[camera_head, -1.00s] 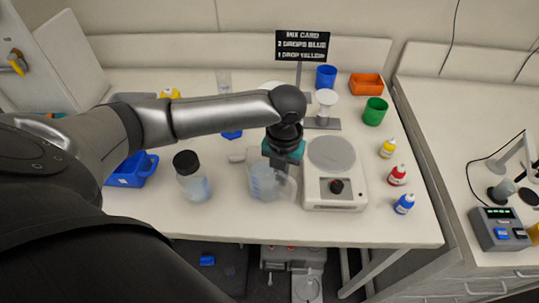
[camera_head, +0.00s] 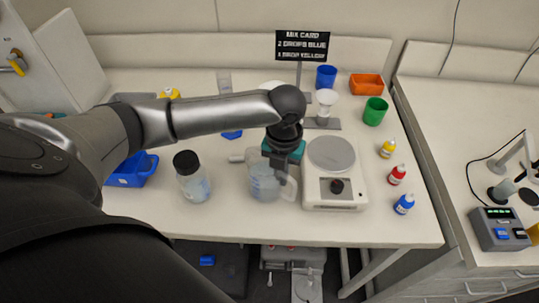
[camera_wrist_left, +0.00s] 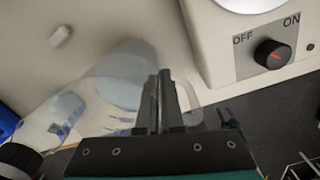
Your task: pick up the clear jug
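The clear jug (camera_head: 263,184) stands on the bench, left of the white balance-like device, with its handle on the right side. It looks pale blue and blurred in the left wrist view (camera_wrist_left: 122,80). My left gripper (camera_head: 281,178) points down at the jug's handle side. In the left wrist view its fingers (camera_wrist_left: 158,95) are close together, with the jug's body to their left and a handle loop to their right. I cannot tell whether they grip the handle. My right gripper is not in view.
The white device with a knob (camera_head: 333,190) stands close on the right. A black-capped bottle (camera_head: 193,183) stands to the left, beside a blue tray (camera_head: 130,172). Yellow, red (camera_head: 397,175) and blue dropper bottles stand at the right. The bench's front edge is near.

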